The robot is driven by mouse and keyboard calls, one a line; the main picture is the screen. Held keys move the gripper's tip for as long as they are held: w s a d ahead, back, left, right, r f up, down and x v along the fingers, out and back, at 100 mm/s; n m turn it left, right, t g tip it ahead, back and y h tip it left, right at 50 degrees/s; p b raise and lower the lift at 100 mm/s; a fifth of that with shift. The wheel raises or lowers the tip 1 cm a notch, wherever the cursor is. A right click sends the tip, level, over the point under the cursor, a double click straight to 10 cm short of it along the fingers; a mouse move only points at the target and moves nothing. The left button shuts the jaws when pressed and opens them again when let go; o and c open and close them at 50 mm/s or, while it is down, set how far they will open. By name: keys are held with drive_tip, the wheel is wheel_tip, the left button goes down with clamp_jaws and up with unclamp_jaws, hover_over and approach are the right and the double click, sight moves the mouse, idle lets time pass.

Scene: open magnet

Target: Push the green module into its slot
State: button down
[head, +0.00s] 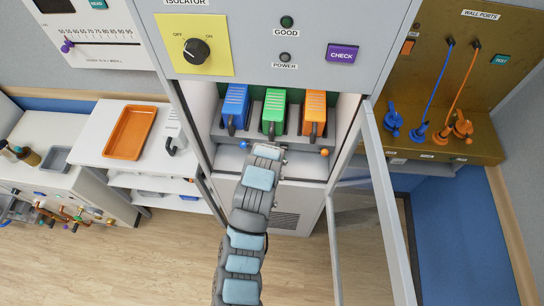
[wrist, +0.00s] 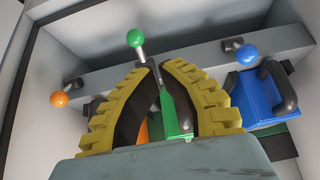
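The green module (head: 273,106) stands in the middle of the open cabinet bay, between a blue module (head: 235,101) and an orange module (head: 315,107). Each has a dark handle on its front. I cannot tell how deep the green module sits. My gripper (head: 268,148) is just below and in front of it. In the wrist view the green module (wrist: 177,118) shows between the yellow fingers of my gripper (wrist: 157,66), partly hidden by them. The fingertips are close together, with a narrow dark piece between them; whether they grip it is unclear. The blue module (wrist: 255,100) is to the right.
Below the modules are a blue knob (head: 244,145) and an orange knob (head: 324,152); a green knob (wrist: 135,38) shows in the wrist view. The open cabinet door (head: 390,205) stands at the right. An orange tray (head: 130,132) lies on the left counter.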

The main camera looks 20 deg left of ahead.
drive_tip(key=shift+b+v, duration=0.55)
drive_tip(key=shift+v, duration=2.2)
